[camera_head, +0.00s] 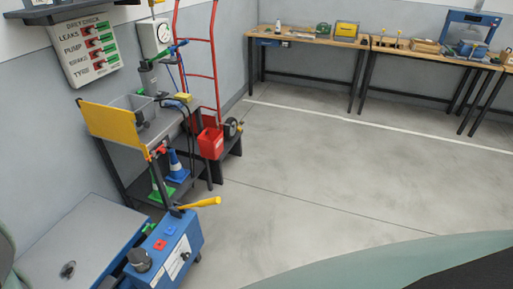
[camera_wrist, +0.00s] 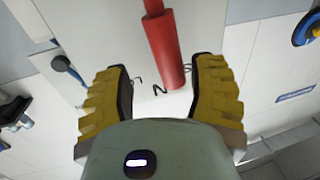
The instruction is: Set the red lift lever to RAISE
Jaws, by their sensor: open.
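The red lift lever (camera_wrist: 168,50) shows in the wrist view as a thick red bar coming in from the top edge, in front of a white panel (camera_wrist: 80,40). Its rounded lower end lies between the two yellow-padded fingers of my gripper (camera_wrist: 160,66). The fingers are spread, with a gap on each side of the lever, the right one smaller. Dark lettering shows on the panel below the lever, partly hidden, and I cannot read it as RAISE. I cannot make out the lever or my gripper in the head view.
A blue ring-shaped part (camera_wrist: 306,30) and a dark knob (camera_wrist: 62,64) flank the lever. In the head view, a blue cart (camera_head: 170,250) with a yellow handle, a grey shelf cart and a red hand truck (camera_head: 197,42) stand left. Open floor (camera_head: 330,160) lies mid-room.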

